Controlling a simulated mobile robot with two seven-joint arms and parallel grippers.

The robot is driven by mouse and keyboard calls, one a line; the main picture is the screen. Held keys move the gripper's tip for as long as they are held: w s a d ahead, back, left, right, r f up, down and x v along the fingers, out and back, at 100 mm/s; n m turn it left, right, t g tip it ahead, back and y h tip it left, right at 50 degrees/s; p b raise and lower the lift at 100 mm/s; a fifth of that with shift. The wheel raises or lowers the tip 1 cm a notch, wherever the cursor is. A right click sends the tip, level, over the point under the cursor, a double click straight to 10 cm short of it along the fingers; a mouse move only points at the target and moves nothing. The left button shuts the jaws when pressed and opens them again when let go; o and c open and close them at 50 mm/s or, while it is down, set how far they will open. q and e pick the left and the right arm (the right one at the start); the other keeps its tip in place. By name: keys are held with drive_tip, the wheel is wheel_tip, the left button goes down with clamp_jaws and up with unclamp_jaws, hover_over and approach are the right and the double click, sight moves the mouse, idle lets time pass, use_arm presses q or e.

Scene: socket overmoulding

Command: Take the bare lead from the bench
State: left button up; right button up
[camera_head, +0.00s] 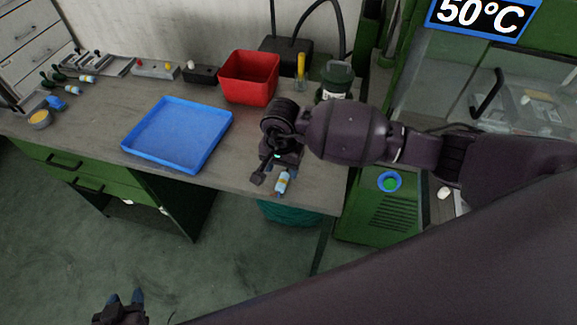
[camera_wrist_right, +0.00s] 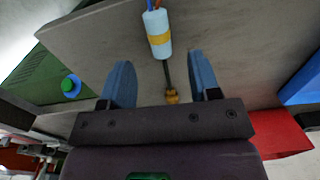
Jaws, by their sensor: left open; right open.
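The lead (camera_head: 282,183) lies on the bench near its front right edge. In the right wrist view it shows as a pale blue cylinder with a yellow band (camera_wrist_right: 157,32), a thin dark stem and a brass-coloured end. My right gripper (camera_head: 271,177) is over the bench at the lead, partly hiding it in the head view. In the right wrist view its open blue fingers (camera_wrist_right: 162,80) stand on either side of the stem, with gaps both sides; I cannot tell the height left. My left gripper (camera_head: 125,298) is open and empty over the floor, far from the bench.
On the bench (camera_head: 100,125) are a blue tray (camera_head: 160,158), a red bin (camera_head: 247,90), a dark green container (camera_head: 336,80) and small parts at the left, including similar blue pieces (camera_head: 72,89). A green machine stands right. Bench is clear between tray and my right gripper.

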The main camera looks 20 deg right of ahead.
sight(284, 176)
drive_tip(key=shift+w+d+f, duration=0.1)
drive_tip(key=shift+d+f, duration=0.05)
drive_tip(key=shift+f, duration=1.15)
drive_tip(key=shift+w+d+f, duration=0.1)
drive_tip(key=shift+f, duration=1.2)
drive_tip(key=shift+c, duration=0.2)
drive_tip(key=c, duration=1)
